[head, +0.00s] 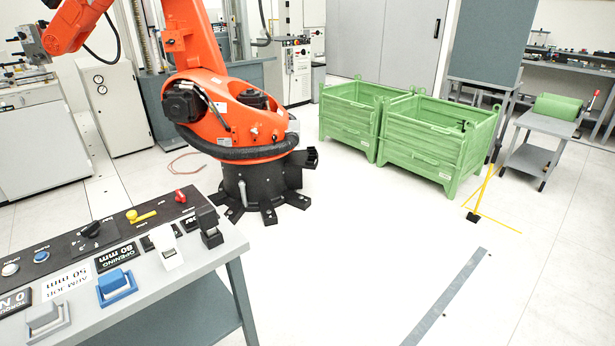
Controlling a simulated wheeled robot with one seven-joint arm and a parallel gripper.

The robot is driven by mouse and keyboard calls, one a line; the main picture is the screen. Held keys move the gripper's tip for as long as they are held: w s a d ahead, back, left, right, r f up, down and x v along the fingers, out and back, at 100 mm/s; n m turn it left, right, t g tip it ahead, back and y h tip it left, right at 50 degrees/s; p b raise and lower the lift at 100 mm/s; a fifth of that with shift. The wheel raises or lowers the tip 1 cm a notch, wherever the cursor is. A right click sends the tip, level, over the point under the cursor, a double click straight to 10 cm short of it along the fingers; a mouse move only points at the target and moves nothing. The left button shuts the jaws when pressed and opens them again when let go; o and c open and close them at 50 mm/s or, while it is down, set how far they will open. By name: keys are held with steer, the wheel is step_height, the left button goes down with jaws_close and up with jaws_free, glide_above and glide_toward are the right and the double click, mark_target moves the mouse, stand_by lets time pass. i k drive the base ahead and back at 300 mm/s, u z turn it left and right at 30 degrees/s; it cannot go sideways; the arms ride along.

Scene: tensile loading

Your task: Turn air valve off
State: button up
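A grey control console (200,262) stands at the lower left of the head view. On its black upper panel is a yellow lever handle (142,216), lying roughly left to right. A red handle (181,196) sits to its right at the panel's far end. The small labels beside both are too small to read, so I cannot tell which one is the air valve or its setting. My gripper is not in view.
A black dial (90,229), a blue button (41,257) and a white button (10,269) share the panel. A blue block (116,283) is on the console. An orange robot arm (235,117) stands behind. Green bins (435,140) are farther right. The right foreground floor is clear.

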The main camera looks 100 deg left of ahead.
mark_target(179, 197)
steer(key=u, duration=4)
steer(key=k, duration=0.9)
steer(key=i, duration=0.85)
steer(key=z, duration=0.05)
